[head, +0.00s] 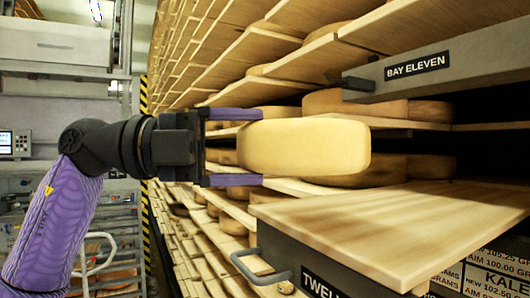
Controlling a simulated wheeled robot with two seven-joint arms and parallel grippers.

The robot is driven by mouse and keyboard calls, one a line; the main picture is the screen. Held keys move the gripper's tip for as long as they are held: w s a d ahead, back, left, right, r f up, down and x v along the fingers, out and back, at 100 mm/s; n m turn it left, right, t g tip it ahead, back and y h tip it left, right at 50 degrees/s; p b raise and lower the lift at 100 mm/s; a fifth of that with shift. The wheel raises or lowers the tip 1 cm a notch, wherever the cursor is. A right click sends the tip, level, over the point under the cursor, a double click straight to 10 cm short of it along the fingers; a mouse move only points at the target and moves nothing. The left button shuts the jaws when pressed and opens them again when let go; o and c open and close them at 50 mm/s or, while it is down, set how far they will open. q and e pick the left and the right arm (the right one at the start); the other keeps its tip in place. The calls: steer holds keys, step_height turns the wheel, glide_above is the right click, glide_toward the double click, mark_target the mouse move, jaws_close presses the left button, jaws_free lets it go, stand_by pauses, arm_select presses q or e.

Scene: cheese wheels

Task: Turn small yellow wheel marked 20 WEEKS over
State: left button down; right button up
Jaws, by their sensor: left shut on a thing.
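A pale yellow cheese wheel (304,147) is in the middle of the head view, seen edge-on and close. No 20 WEEKS mark is readable on it from here. My left gripper (236,147) comes in from the left with one purple finger above and one below. It is shut on the left end of the wheel, holding it above the pulled-out wooden board. The wheel hides part of the shelf behind it. My right gripper is not in the view.
A wooden board (400,226) juts out at the lower right above a drawer front with a grey handle (262,268). A BAY ELEVEN beam (412,69) hangs at the upper right. Shelves of darker wheels (351,103) stand behind. Equipment racks stand at the left.

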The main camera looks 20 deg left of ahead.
arm_select(q)
steer(key=shift+s+a+r, duration=0.1)
steer(key=shift+s+a, duration=0.45)
steer(key=shift+a, duration=0.1)
steer(key=v, duration=0.3)
steer(key=shift+a, duration=0.2)
steer(key=shift+p+v, duration=0.5)
steer(key=shift+v, duration=2.5)
